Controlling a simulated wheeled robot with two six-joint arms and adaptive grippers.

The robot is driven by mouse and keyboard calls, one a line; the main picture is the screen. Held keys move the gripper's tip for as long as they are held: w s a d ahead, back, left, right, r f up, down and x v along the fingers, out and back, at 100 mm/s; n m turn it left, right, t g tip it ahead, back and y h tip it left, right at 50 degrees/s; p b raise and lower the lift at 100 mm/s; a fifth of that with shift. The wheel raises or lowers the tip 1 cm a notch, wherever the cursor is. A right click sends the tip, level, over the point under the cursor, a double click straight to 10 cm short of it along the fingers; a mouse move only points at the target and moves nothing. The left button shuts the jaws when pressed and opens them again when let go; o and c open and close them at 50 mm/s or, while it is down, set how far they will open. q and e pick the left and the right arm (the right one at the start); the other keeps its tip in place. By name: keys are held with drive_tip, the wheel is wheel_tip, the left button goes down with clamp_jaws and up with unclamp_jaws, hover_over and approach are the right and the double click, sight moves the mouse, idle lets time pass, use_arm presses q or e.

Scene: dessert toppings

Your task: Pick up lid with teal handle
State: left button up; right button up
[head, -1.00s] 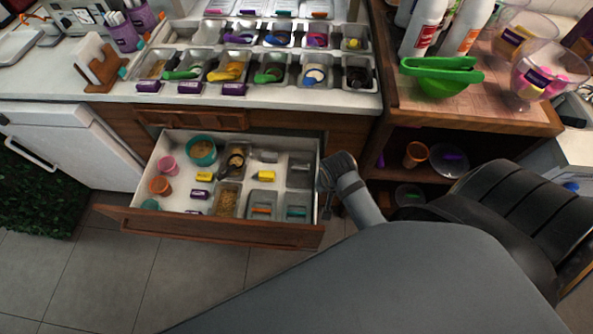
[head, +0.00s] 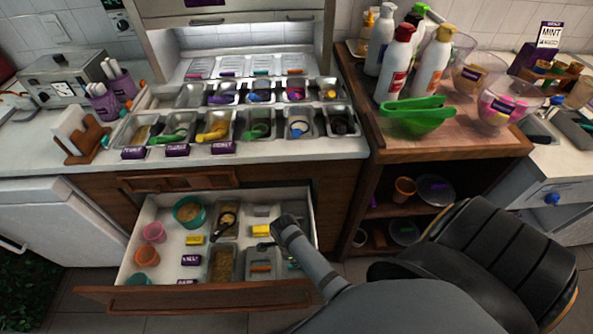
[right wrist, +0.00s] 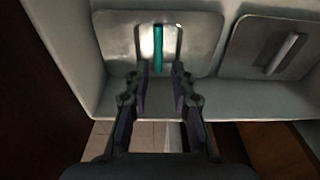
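The lid with the teal handle (right wrist: 157,48) lies flat in the drawer in the right wrist view, a steel plate with an upright teal bar at its centre. In the head view my right arm partly covers this lid (head: 293,264). My right gripper (right wrist: 161,74) is open. Its two fingertips are spread to either side of the handle's line, just at its near end, with nothing between them. In the head view the right gripper (head: 266,245) is small and dark over the drawer's right part. My left gripper is not in view.
The open drawer (head: 135,234) also holds bowls, cups, tubs and an orange-handled lid (head: 261,267). A grey-handled lid (right wrist: 285,52) lies beside the teal one in the right wrist view. The drawer wall (right wrist: 160,109) is close. The counter above carries topping trays.

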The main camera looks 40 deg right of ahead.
drive_tip(key=shift+f, duration=0.75)
drive_tip(key=f, duration=0.3)
drive_tip(key=f+b, duration=0.1)
drive_tip(key=f, duration=0.1)
drive_tip(key=shift+s+d+f, duration=0.1)
drive_tip(key=shift+s+d, duration=0.1)
drive_tip(key=shift+s, duration=0.05)
clamp_jaws()
